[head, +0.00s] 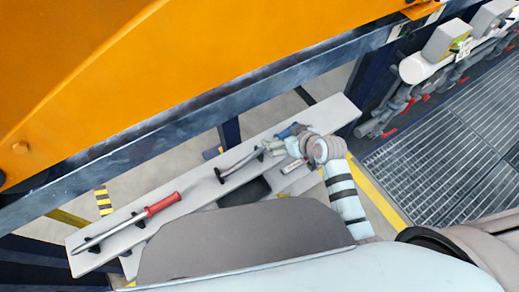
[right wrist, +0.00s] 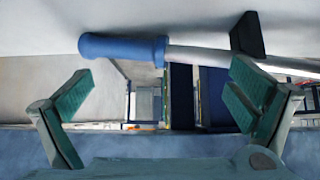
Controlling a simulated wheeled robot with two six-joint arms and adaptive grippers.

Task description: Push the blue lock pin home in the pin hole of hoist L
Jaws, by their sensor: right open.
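A metal bar with a blue handle (head: 289,131) lies along the pale shelf in the head view. It may be the blue lock pin; I cannot be sure. In the right wrist view the blue handle (right wrist: 122,48) lies across the upper part, with its bright rod running right past a black holder. My right gripper (head: 268,148) is at the bar near its handle. In the right wrist view its green-padded fingers (right wrist: 160,90) are wide apart with nothing between them; the handle shows beyond the tips. My left gripper is out of view. I cannot make out the pin hole of hoist L.
A red-handled bar (head: 162,204) rests in black holders on the left of the shelf (head: 200,187). A dark blue beam (head: 215,108) and a large orange body (head: 150,60) stand beyond. Grey grating (head: 450,150) and pipes with red levers are at right.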

